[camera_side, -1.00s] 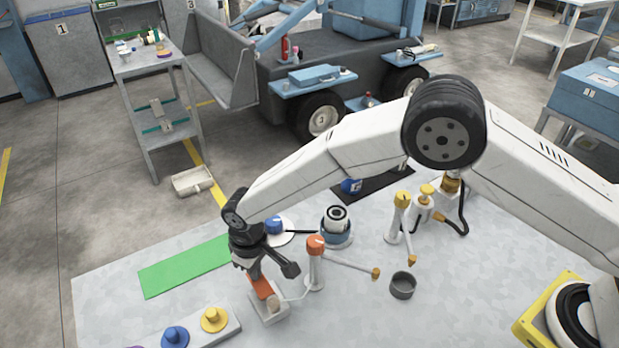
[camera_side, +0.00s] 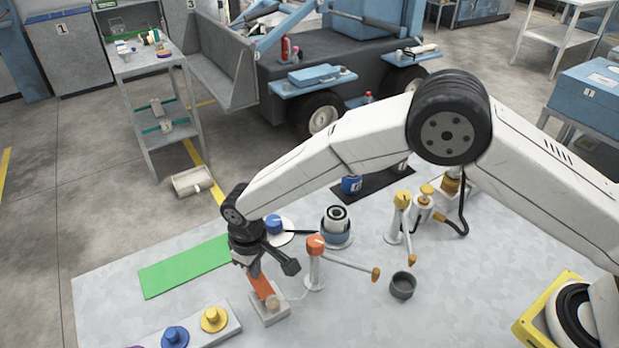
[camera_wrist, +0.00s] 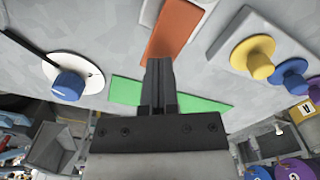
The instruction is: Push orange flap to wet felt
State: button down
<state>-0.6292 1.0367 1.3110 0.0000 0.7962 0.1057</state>
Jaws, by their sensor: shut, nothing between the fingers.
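The orange flap (camera_side: 261,285) stands tilted on a small white block (camera_side: 270,313) near the front of the table. A tan round piece (camera_side: 272,302) sits on that block at the flap's lower end; I cannot tell whether it is the wet felt. My gripper (camera_side: 253,271) is shut and empty, with its fingertips at the flap's upper end. In the wrist view the flap (camera_wrist: 175,32) lies just beyond my fingertips (camera_wrist: 159,62). I cannot tell whether they touch it.
An orange-topped post (camera_side: 315,245) with a side arm stands close to the right of my gripper. A green mat (camera_side: 180,268) lies to the left. A strip with blue and yellow knobs (camera_side: 213,319) is at the front. A grey cup (camera_side: 402,285) stands farther right.

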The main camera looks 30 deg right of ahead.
jog(key=shift+r, duration=2.85)
jog(key=shift+d, duration=0.1)
jog(key=shift+w+d+r, duration=0.1)
jog(key=shift+d+r, duration=0.05)
jog(key=shift+d, duration=0.05)
jog(key=s+d+r+m+t, duration=0.15)
jog(key=s+d+r, duration=0.25)
jog(key=d, duration=0.9)
jog(key=s+d+r+m, duration=0.3)
jog(key=s+d, duration=0.1)
jog(key=d, duration=0.8)
jog(key=s+d+m+t, duration=0.1)
jog(key=s+d, duration=0.6)
jog(key=s, duration=0.1)
jog(key=shift+s+r, duration=0.2)
jog(key=shift+s, duration=0.15)
jog(key=shift+m, duration=0.25)
